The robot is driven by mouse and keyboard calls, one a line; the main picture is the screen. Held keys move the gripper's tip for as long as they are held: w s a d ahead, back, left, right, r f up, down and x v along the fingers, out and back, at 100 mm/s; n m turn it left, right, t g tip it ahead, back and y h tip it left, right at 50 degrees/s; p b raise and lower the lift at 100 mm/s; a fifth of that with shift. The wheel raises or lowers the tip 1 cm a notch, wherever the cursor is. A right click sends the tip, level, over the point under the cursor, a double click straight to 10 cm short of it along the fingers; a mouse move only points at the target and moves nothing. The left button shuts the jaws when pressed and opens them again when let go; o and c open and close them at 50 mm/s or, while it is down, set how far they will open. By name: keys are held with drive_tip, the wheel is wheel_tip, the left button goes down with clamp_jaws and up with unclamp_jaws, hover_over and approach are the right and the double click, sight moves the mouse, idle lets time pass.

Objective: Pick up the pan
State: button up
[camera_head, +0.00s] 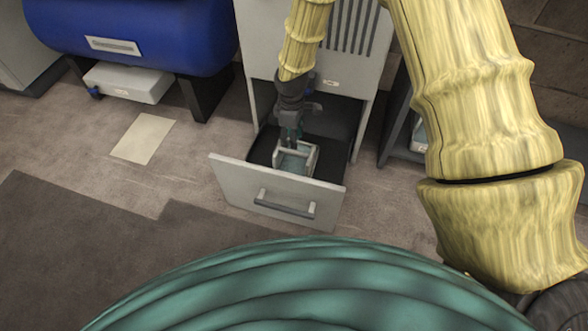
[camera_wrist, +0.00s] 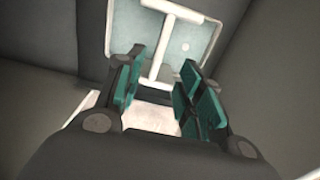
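The only pan-like thing I see is a pale, shallow, rimmed tray-like pan (camera_head: 309,160) with a grey-green inside, lying in the open drawer (camera_head: 240,184). In the wrist view the pan (camera_wrist: 207,42) shows its white rim and a white bar across its middle. My gripper (camera_head: 291,137) reaches down into the drawer at the pan's far end. In the wrist view my gripper (camera_wrist: 160,97) is open, its teal-padded fingers apart. A pale part of the pan shows between and below the fingers; I cannot tell whether they touch it. My gripper hides part of the pan.
The drawer's dark side walls stand close around my gripper. The grey cabinet (camera_head: 262,52) rises behind it. A blue tank (camera_head: 150,35) stands at the left above a white box (camera_head: 128,82). A dark shelf unit (camera_head: 397,125) is at the right. The floor at the left front is clear.

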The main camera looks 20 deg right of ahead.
sight(294, 151)
wheel_tip(294, 151, down, 4)
drive_tip(key=shift+f+b, duration=0.15)
drive_tip(key=shift+b, duration=0.65)
drive_tip(key=shift+s+d+f+b, duration=0.1)
drive_tip(key=shift+d+f+b, duration=0.05)
drive_tip(key=shift+f+b, duration=1.05)
drive_tip(key=shift+d+f+b, duration=0.15)
drive_tip(key=shift+f+b, duration=0.7)
drive_tip(key=shift+f, duration=0.5)
drive_tip(key=shift+r, duration=0.1)
clamp_jaws()
